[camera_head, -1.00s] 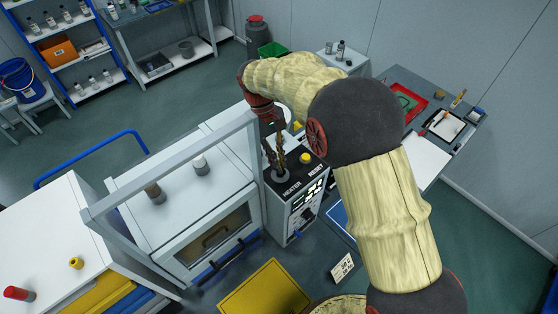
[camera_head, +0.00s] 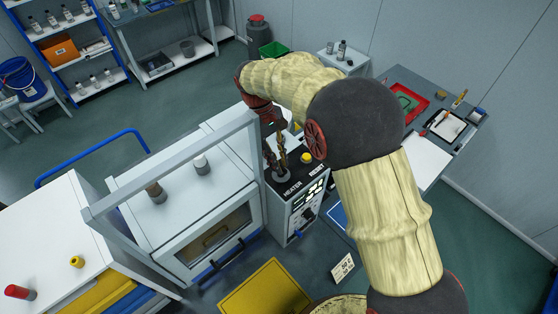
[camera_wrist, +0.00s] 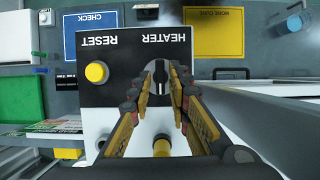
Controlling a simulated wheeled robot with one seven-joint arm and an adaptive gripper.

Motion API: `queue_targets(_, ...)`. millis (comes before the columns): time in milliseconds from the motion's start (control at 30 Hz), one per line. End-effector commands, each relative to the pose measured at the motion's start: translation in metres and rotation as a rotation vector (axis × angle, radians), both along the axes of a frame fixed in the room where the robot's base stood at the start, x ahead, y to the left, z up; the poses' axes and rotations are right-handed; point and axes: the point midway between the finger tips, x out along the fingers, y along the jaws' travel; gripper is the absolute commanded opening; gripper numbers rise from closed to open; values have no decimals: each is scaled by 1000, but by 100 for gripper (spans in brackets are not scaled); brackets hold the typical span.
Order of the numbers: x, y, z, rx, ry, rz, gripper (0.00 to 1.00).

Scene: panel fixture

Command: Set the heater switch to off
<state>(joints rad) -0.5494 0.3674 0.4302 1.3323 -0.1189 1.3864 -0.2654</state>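The heater switch (camera_head: 281,175) is a small switch in a round grey collar, beside the HEATER label on the black top of the control box (camera_head: 299,185). My gripper (camera_head: 276,166) points down over it, its two fingers standing apart. In the wrist view my gripper (camera_wrist: 161,72) has its fingertips on either side of the dark switch (camera_wrist: 159,74), with a gap between them. The fingers hide part of the switch, so I cannot tell its exact setting or whether a finger touches it. The yellow RESET button (camera_wrist: 96,72) sits beside it and also shows in the head view (camera_head: 306,158).
A grey upright post of the frame (camera_head: 256,165) stands close to the left of the box. A yellow panel (camera_head: 264,291) lies in front. A desk with a red tray (camera_head: 409,96) is at the right.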

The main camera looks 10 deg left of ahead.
Motion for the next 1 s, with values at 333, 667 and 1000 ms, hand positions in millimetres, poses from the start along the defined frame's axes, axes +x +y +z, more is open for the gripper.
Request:
queue_targets(333,-1,0,-1,-1,2,-1,27)
queue_targets(667,8,10,28,1,-2,-1,27)
queue_targets(1000,25,29,88,0,0,-1,27)
